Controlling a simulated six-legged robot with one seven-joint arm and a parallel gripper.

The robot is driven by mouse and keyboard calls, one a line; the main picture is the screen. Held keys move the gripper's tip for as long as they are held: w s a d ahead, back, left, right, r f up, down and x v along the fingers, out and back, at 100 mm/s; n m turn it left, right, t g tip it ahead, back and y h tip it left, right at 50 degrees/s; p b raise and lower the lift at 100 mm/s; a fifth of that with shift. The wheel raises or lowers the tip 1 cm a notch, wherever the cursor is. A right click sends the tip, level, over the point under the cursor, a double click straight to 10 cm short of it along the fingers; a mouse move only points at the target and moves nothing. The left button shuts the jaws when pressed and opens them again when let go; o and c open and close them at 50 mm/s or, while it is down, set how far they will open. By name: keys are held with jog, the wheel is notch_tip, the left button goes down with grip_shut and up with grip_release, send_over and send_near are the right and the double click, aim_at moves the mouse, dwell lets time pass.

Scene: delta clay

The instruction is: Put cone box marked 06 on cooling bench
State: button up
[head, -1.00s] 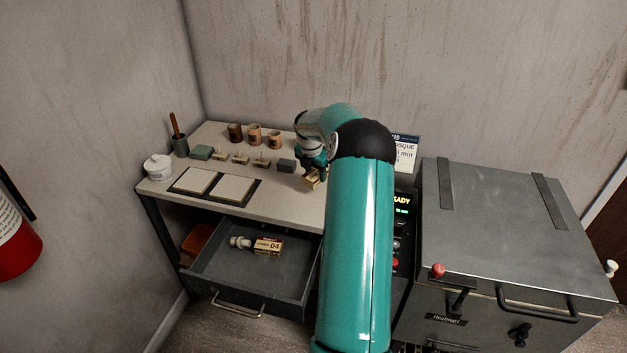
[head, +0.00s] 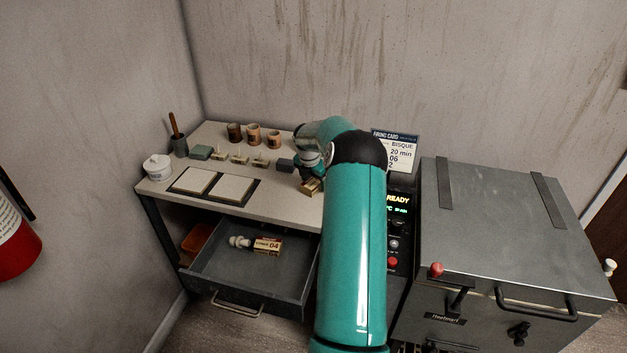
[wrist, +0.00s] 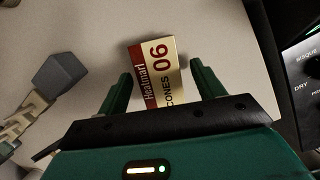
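The cone box marked 06 (wrist: 155,75) is red, cream and gold, and it lies between my gripper's fingers in the wrist view. In the head view the box (head: 311,187) is at the right end of the pale bench (head: 285,205), and it appears to rest on the top. My gripper (wrist: 162,72) is open around the box, with a narrow gap visible beside the right finger. In the head view my gripper (head: 311,176) is over the box and partly hides it.
An open drawer (head: 250,290) under the bench holds a box marked 04 (head: 268,246). Cups (head: 254,134), small blocks, a grey block (head: 285,165) and two pale tiles (head: 235,190) stand on the bench. A kiln (head: 500,220) and its control panel (head: 398,225) are on the right.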

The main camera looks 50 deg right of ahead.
aim_at(310, 186)
jog(key=w+v, duration=0.1)
jog(key=v, duration=1)
jog(key=a+r+m+t, duration=0.1)
jog(key=a+r+m, duration=0.1)
jog(key=a+r, duration=0.5)
jog(key=a+r+m, duration=0.2)
jog(key=a+r, duration=0.1)
jog(key=a, duration=0.9)
jog(key=a+r+m+t, duration=0.1)
jog(key=a+r+m, duration=0.2)
jog(key=a+r, duration=0.45)
jog(key=s+a+r+m+t, duration=0.1)
jog(key=s+a+m, duration=0.1)
jog(key=s+a, duration=0.45)
jog(key=s+a+m, duration=0.3)
jog(key=a, duration=0.6)
jog(key=s+a+f+m+t+y, duration=0.1)
jog(key=s+a+f+m+y, duration=0.1)
jog(key=s+a+m, duration=0.4)
jog(key=s+a, duration=0.4)
jog(key=s, duration=0.2)
jog(key=shift+f+t+y, duration=0.3)
jog(key=shift+f+t, duration=0.05)
jog(key=shift+t, duration=0.05)
jog(key=shift+a, duration=0.1)
jog(key=shift+c, duration=0.5)
